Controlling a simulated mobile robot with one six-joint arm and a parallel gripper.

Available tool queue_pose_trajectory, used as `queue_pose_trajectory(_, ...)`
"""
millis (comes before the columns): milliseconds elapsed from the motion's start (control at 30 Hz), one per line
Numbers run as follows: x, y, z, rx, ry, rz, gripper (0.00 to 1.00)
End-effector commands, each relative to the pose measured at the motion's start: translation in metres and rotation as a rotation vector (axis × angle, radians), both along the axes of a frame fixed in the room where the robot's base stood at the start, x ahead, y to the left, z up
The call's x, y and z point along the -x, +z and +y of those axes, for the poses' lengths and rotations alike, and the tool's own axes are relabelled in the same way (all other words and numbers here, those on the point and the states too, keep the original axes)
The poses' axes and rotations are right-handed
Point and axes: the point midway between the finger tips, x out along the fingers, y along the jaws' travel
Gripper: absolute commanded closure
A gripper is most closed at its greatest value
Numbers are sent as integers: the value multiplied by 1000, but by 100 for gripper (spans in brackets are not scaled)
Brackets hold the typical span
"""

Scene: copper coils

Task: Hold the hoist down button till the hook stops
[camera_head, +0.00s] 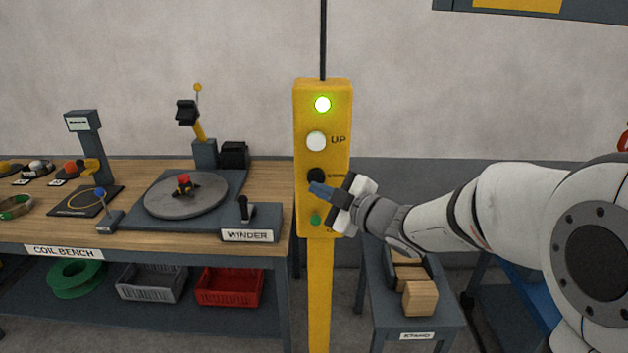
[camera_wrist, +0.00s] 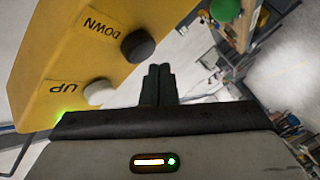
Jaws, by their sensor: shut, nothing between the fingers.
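The yellow hoist pendant (camera_head: 342,100) hangs upright in the middle of the head view. Its white UP button (camera_head: 316,141) is above the black DOWN button (camera_head: 317,175), with a green button (camera_head: 315,220) lower down. A green lamp (camera_head: 322,104) glows at the top. In the wrist view the DOWN button (camera_wrist: 138,46) and UP button (camera_wrist: 99,92) stand out from the yellow face. My gripper (camera_head: 317,188) is shut and empty, its tips close to the DOWN button. In the wrist view my fingertips (camera_wrist: 159,70) look apart from the button. I see no hook.
The coil bench (camera_head: 125,230) with the winder disc (camera_head: 186,195) stands to the left of the pendant. A small stand (camera_head: 440,318) with wooden blocks (camera_head: 420,298) is below my arm at the right. The pendant's yellow post (camera_head: 320,290) runs down between them.

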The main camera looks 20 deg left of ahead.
Motion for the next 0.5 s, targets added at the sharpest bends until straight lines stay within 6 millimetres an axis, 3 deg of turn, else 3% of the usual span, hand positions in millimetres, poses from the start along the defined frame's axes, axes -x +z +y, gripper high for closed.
queue_pose_trajectory(500, 44, 0, -11, -1, 1, 0, 100)
